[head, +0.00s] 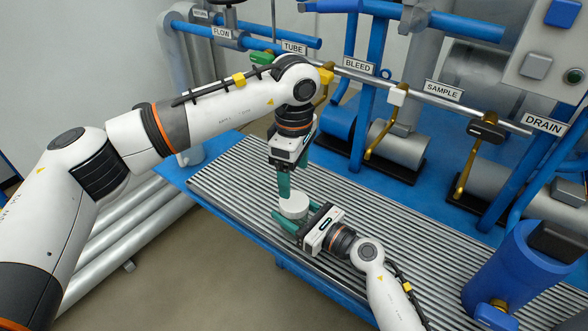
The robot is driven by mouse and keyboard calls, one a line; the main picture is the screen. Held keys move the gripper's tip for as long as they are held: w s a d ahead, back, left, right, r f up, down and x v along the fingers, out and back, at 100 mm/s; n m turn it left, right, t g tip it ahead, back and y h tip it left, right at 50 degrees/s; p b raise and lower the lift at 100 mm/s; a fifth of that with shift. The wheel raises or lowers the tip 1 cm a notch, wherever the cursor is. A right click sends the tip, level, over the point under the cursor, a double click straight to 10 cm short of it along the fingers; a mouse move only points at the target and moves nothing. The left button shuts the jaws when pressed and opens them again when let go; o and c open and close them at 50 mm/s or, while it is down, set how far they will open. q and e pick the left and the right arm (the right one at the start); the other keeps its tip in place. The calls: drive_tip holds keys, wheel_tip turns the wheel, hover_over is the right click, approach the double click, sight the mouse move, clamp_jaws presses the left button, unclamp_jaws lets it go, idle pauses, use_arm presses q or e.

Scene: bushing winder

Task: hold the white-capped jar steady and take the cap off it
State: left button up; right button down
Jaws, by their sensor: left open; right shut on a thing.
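The jar's white cap (294,205) shows as a round white disc on the ribbed grey table near its front edge. The jar body below the cap is mostly hidden by my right gripper. My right gripper (296,224) comes in from the lower right, and its green fingers are shut on the jar, just below the cap. My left gripper (284,190) points down from above, with its green fingers at the cap's back left edge. It is open; whether a finger touches the cap I cannot tell.
A blue cylinder unit (505,270) stands at the right end. The blue table edge (240,226) lies close in front.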

sight(294, 201)
use_arm(q)
drive_tip(key=m, duration=1.1)
drive_tip(key=shift+m, duration=0.3)
drive_tip(key=shift+f, duration=4.05)
drive_tip(key=shift+c, duration=0.5)
